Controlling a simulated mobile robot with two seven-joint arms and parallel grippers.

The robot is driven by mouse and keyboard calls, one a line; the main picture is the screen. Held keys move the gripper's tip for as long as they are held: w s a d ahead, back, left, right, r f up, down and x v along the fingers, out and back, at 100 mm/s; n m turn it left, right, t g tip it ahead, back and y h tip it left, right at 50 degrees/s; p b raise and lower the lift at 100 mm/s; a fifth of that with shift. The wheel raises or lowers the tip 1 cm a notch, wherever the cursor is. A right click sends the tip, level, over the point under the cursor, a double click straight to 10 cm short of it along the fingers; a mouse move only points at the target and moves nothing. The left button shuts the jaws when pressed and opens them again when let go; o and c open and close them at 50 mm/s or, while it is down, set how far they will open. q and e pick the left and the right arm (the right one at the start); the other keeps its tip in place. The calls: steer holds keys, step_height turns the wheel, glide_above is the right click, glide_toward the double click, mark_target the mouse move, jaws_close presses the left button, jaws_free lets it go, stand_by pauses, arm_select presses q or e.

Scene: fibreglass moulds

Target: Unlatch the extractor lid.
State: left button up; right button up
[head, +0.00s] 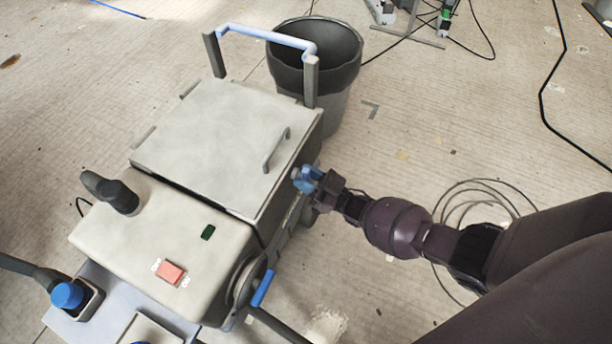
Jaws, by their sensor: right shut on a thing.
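The extractor (165,230) is a boxy beige machine left of centre. Its flat grey lid (205,140) lies closed on top, with a bar handle (277,150) near the right side. My right gripper (308,180) is at the right side of the extractor, just below the lid's edge. It is shut on a small blue part at that side, which looks like the latch (301,177). The gripper's fingers partly hide it. I cannot tell whether the latch is fastened. My left gripper is not in view.
A red switch (171,272) and a blue-gripped lever (263,288) are on the extractor's front part. A blue push bar (268,38) rises behind the lid. A dark bin (340,75) stands behind. Coiled cable (470,190) lies on the floor at right.

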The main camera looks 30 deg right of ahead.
steer(key=o, duration=0.7)
steer(key=shift+c, duration=0.2)
steer(key=v, duration=1.1)
